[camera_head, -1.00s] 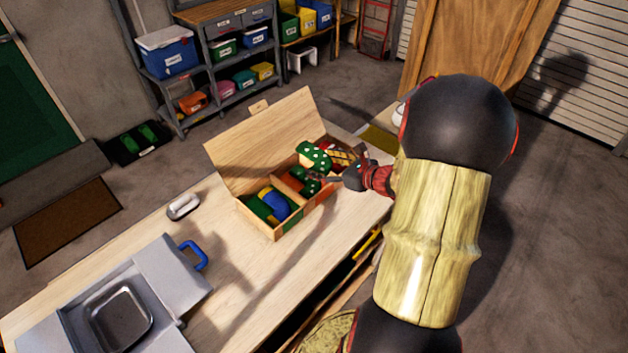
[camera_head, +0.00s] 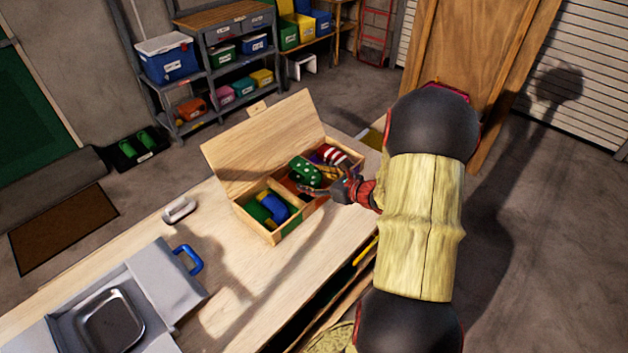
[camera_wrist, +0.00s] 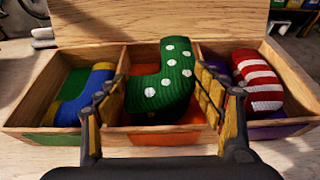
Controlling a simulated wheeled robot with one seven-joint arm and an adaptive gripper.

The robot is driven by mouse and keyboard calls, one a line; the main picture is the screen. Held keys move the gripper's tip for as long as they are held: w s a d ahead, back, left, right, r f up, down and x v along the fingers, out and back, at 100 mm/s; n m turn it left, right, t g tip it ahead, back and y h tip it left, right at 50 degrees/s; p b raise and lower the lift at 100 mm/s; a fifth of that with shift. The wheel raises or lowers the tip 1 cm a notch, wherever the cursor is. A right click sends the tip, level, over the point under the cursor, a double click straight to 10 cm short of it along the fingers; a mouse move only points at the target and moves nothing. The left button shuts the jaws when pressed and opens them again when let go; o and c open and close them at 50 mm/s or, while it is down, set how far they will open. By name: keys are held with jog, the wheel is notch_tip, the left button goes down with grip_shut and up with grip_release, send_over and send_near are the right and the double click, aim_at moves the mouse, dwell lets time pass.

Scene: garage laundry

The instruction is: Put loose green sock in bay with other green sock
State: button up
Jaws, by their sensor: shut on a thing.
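The green sock with white dots (camera_wrist: 165,75) is between the fingers of my gripper (camera_wrist: 158,92) in the wrist view, and my gripper is shut on it. It is over the middle bay (camera_wrist: 165,138) of the wooden box, whose base is orange-red. In the head view the green sock (camera_head: 305,171) is at the middle bay, with my gripper (camera_head: 328,184) at its right. The held sock and the fingers hide most of that bay's inside. I cannot make out a second green sock. I cannot tell whether the held sock touches the bay floor.
The left bay holds a blue sock with yellow ends (camera_wrist: 85,98) over green. The right bay holds a red-and-white striped sock (camera_wrist: 258,80) over purple. Low dividers part the bays. The open lid (camera_head: 262,130) stands behind.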

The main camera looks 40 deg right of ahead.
jog(key=shift+f+b, duration=0.45)
jog(key=shift+f, duration=0.05)
jog(key=shift+f, duration=0.1)
jog(key=o, duration=1.1)
